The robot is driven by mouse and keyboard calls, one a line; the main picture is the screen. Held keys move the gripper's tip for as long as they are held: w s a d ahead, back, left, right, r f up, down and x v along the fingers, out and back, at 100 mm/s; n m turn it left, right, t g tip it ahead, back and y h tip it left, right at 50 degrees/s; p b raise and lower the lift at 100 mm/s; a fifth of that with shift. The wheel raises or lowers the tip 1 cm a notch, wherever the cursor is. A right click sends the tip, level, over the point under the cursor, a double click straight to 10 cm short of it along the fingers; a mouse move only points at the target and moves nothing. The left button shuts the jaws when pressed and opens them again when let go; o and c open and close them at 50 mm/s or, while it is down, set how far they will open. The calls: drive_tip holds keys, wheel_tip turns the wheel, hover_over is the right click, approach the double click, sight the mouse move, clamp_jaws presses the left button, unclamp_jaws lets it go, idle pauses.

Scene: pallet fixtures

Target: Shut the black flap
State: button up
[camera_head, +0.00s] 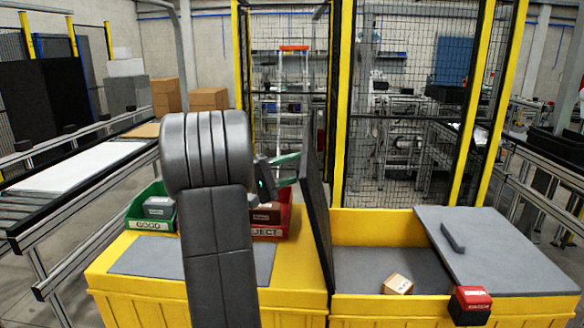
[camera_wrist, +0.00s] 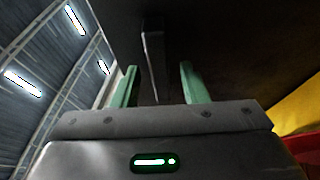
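The black flap (camera_head: 316,205) stands nearly upright, seen almost edge-on, at the left edge of an open grey-floored compartment (camera_head: 350,262) in the yellow fixture. In the wrist view its dark face (camera_wrist: 235,45) fills the upper right, with a dark bar-shaped handle (camera_wrist: 153,55) on it. My gripper (camera_head: 297,168) is at the left side of the flap, near its upper part. In the wrist view its green fingers (camera_wrist: 158,80) are apart, one on each side of the handle, with a visible gap on both sides.
A small cardboard box (camera_head: 397,284) lies in the open compartment. A grey lid with a handle (camera_head: 500,255) lies flat to the right. A red box (camera_head: 470,305) is at the front edge. Green (camera_head: 150,224) and red (camera_head: 270,232) bins stand left of the flap.

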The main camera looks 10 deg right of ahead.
clamp_jaws()
